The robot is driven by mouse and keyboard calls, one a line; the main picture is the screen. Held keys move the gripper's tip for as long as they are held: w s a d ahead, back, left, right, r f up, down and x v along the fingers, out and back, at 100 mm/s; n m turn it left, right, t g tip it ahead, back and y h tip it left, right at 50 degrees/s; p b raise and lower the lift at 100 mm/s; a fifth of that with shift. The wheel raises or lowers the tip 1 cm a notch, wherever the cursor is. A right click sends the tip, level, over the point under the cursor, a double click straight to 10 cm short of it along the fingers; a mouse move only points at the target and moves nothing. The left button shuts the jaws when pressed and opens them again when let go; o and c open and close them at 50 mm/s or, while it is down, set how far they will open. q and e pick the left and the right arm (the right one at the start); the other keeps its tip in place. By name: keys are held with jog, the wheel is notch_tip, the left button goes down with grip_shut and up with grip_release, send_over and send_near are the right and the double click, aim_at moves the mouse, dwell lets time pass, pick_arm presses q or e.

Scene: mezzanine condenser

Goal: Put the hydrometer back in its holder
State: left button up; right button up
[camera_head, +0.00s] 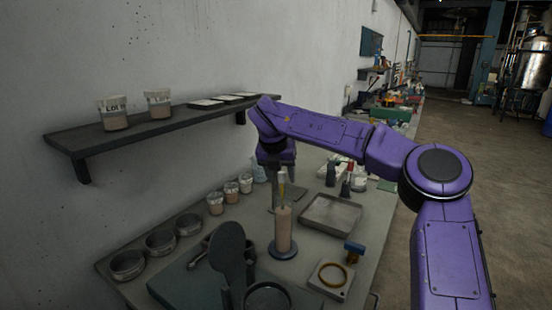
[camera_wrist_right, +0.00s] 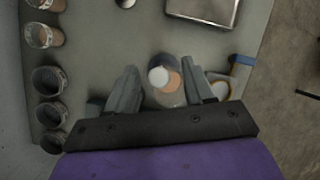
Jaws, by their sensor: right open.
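The hydrometer looks to be the thin yellow-topped stem (camera_head: 282,178) above a tall cylinder of pinkish-brown liquid (camera_head: 283,230) on a round dark base. In the right wrist view a round white top (camera_wrist_right: 159,76) and the brownish cylinder (camera_wrist_right: 170,95) show between the fingers. My right gripper (camera_head: 279,193) points down at the top of the cylinder, and its open fingers (camera_wrist_right: 162,88) stand either side of the white top, with gaps visible. I cannot tell which thing is the hydrometer's holder. My left gripper is not in view.
A shallow metal tray (camera_head: 331,214) lies right of the cylinder. A square block with a ring (camera_head: 331,279) is in front. Several round tins (camera_head: 160,242) and small jars (camera_head: 231,191) stand left. A dark paddle-shaped thing (camera_head: 228,258) rises close by. A wall shelf (camera_head: 150,130) overhangs the bench.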

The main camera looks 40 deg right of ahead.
jog(key=shift+x, duration=1.2)
jog(key=shift+f, duration=0.15)
jog(key=shift+c, duration=0.3)
jog(key=shift+f, duration=0.1)
grip_shut()
notch_tip(320, 180, up, 17)
jog(key=p, duration=1.3)
